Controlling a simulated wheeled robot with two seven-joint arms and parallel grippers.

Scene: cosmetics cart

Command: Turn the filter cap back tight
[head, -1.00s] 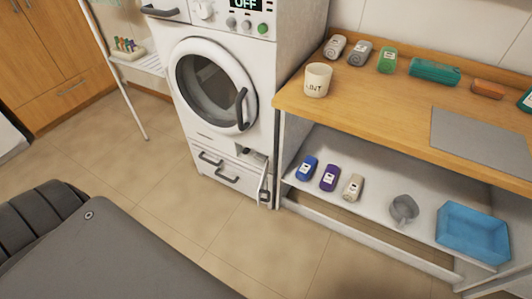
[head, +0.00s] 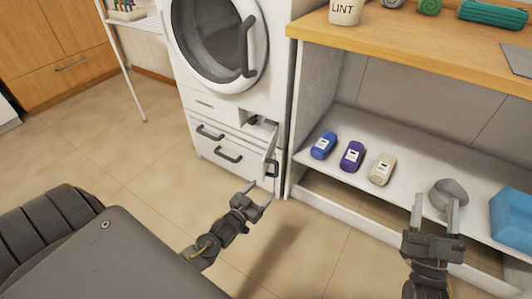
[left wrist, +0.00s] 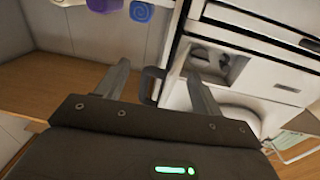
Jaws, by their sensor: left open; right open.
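The filter cap (head: 253,119) is a small dark knob in the recess at the washer's lower right. The recess also shows in the left wrist view, with a dark part (left wrist: 202,56) that looks like the cap; its turn angle cannot be told. The filter flap (head: 269,150) stands open, its dark handle (head: 272,168) facing right. My left gripper (head: 260,192) is open and empty, in front of and below the flap. In the left wrist view the flap handle (left wrist: 150,85) appears between its fingers. My right gripper (head: 435,203) is open and empty before the shelf.
Floor between me and the washer is clear.

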